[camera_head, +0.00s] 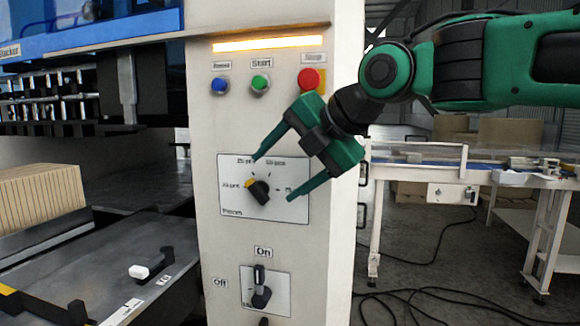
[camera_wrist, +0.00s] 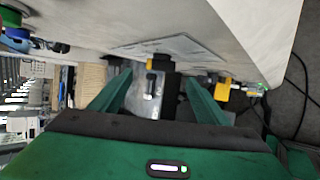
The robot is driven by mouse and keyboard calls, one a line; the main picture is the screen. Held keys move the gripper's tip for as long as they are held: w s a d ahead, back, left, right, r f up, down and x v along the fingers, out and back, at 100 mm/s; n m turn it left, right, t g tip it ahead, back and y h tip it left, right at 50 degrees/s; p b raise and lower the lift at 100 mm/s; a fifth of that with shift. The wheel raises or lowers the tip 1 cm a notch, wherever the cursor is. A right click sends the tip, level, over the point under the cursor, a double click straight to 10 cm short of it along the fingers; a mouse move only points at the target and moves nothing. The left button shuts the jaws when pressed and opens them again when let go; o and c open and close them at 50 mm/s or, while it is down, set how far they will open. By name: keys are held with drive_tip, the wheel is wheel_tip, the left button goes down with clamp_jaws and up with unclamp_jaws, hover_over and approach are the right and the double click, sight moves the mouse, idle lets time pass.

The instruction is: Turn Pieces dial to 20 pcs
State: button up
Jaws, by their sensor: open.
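The Pieces dial (camera_head: 262,194) is a black knob with a yellow pointer end, on a white plate (camera_head: 236,206) on the front of the light machine column. Its yellow end points left and slightly up, toward the left label; the small print is hard to read. My green gripper (camera_head: 273,178) is open in front of the plate, with one finger above the knob and the other to its right. In the wrist view, the knob (camera_wrist: 160,64) shows ahead between the open fingers (camera_wrist: 158,80). I see no clear contact with it.
Blue (camera_head: 220,85), green (camera_head: 260,84) and red (camera_head: 309,79) buttons sit above the plate. An On/Off switch (camera_head: 261,290) is below it. A conveyor table (camera_head: 410,180) stands at right, and cables lie on the floor. A cardboard stack (camera_head: 40,192) is at left.

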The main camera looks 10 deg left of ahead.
sight(259, 189)
drive_tip(key=x, duration=0.7)
drive_tip(key=shift+w+f, duration=0.15)
drive_tip(key=shift+f, duration=0.05)
drive_tip(key=shift+c, duration=0.6)
drive_tip(key=c, duration=1)
drive_tip(key=shift+a+r+n+g+h, duration=0.1)
drive_tip(key=shift+a+n+g+h, duration=0.1)
drive_tip(key=shift+h, duration=0.65)
drive_tip(key=shift+a+r+n+g+h, duration=0.1)
drive_tip(key=shift+a+n+g+h, duration=0.1)
drive_tip(key=shift+h, duration=1.05)
drive_tip(key=shift+d, duration=0.1)
